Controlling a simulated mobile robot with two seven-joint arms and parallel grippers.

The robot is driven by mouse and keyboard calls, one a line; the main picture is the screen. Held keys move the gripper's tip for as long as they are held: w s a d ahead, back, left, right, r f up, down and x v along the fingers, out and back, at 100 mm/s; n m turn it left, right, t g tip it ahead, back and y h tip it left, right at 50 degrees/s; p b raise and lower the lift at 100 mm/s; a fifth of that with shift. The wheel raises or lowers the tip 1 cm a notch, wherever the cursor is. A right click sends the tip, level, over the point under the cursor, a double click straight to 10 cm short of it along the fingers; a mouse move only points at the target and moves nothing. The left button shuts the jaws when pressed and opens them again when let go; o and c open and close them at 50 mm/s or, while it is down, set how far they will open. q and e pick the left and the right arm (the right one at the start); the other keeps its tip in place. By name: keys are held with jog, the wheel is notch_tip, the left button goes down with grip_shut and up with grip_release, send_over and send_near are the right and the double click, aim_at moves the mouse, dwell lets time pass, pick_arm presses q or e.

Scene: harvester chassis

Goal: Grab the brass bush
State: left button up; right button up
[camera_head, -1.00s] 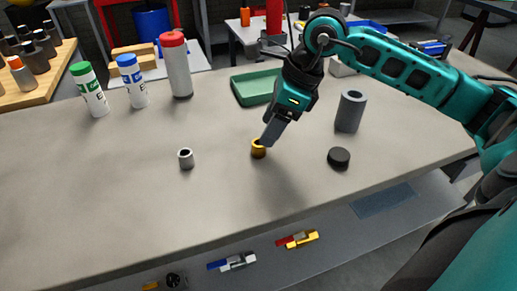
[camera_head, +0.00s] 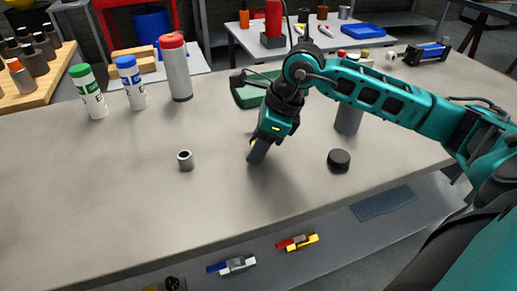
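The brass bush (camera_head: 252,144) is almost wholly hidden behind my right gripper (camera_head: 256,156); only a small yellow sliver shows at the left edge of the finger. The gripper points down at the grey bench top, with its fingertips at the bush's place. One finger hides the other, so I cannot tell whether it is open or shut on the bush. My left gripper is not in view.
A small grey metal bush (camera_head: 185,160) stands to the left. A black round cap (camera_head: 339,160) lies to the right. A grey cylinder (camera_head: 348,119) and a green tray (camera_head: 244,95) are partly behind my arm. Several bottles stand at the back left. The front left bench is clear.

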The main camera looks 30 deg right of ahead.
grip_shut()
jog(key=shift+r, duration=0.1)
